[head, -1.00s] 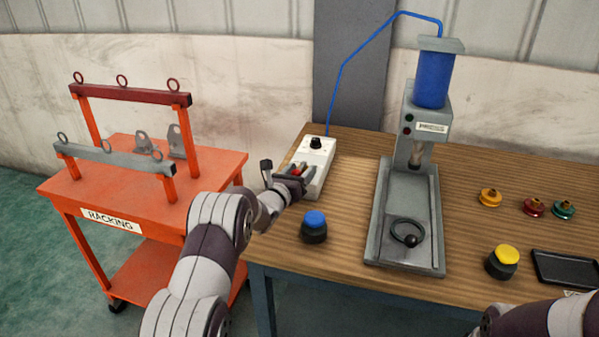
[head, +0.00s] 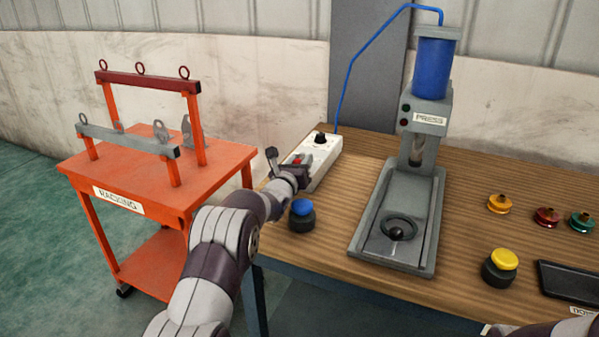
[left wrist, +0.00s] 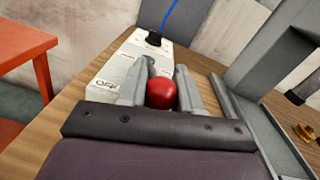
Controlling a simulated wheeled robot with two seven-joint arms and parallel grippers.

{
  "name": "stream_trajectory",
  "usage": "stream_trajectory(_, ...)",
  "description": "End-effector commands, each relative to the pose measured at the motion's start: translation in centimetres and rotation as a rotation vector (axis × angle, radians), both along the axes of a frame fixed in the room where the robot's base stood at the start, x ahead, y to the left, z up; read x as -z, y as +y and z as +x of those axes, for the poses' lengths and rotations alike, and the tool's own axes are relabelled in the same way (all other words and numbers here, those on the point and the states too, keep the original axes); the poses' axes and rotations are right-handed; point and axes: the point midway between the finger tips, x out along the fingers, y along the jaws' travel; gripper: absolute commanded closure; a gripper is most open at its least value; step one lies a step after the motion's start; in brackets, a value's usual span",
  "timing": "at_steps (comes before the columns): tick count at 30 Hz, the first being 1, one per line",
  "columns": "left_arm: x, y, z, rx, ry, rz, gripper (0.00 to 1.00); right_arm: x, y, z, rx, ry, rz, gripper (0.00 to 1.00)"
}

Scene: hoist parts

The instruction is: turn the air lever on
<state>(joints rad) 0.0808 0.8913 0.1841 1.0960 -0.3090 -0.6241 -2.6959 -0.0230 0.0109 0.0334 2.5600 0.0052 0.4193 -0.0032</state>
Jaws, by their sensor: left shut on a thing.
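The white air box (head: 322,158) stands at the left end of the wooden bench, with a black knob (head: 320,139) on its far end and a blue hose rising behind. The lever's red ball (left wrist: 162,94) sits between my left gripper's fingers in the left wrist view. An "OFF" label (left wrist: 106,84) shows on the box, left of the fingers. My left gripper (head: 299,165) is shut on the red ball, over the near part of the box. The lever's shaft is hidden by the ball and fingers. My right gripper is out of view; only a bit of that arm shows at the bottom right.
A blue button (head: 302,208) stands just in front of the gripper. The grey press (head: 428,120) stands to the right, with a yellow button (head: 503,260) and several coloured pieces beyond. An orange racking cart (head: 225,160) is at the left.

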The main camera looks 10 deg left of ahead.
Motion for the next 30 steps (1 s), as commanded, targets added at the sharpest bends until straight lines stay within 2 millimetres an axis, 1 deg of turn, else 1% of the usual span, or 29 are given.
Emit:
stream_trajectory(6,-0.1,-0.1,0.0,0.002,0.000,-0.002,1.00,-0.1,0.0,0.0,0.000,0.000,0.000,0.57)
stream_trajectory(7,-0.1,-0.1,0.0,0.002,0.000,-0.002,0.64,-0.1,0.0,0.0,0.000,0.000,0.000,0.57)
stream_trajectory(8,-0.1,-0.1,0.0,0.002,0.000,-0.002,0.54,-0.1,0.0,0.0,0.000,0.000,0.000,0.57)
stream_trajectory(9,-0.1,-0.1,0.0,0.001,0.000,-0.002,0.42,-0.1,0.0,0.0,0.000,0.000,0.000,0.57)
stream_trajectory(17,-0.1,0.0,0.0,0.001,0.000,-0.001,0.42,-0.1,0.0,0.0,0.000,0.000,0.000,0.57)
stream_trajectory(20,-0.1,0.0,-0.3,0.001,0.000,-0.001,0.42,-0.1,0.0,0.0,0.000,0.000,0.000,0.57)
stream_trajectory(23,-0.1,0.1,-1.5,0.000,0.001,-0.001,0.42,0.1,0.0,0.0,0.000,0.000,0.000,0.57)
stream_trajectory(26,-0.1,0.3,-3.4,-0.001,0.001,-0.002,0.42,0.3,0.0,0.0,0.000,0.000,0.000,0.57)
stream_trajectory(30,0.0,0.6,-6.5,0.000,0.001,-0.001,0.42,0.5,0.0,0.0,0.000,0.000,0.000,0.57)
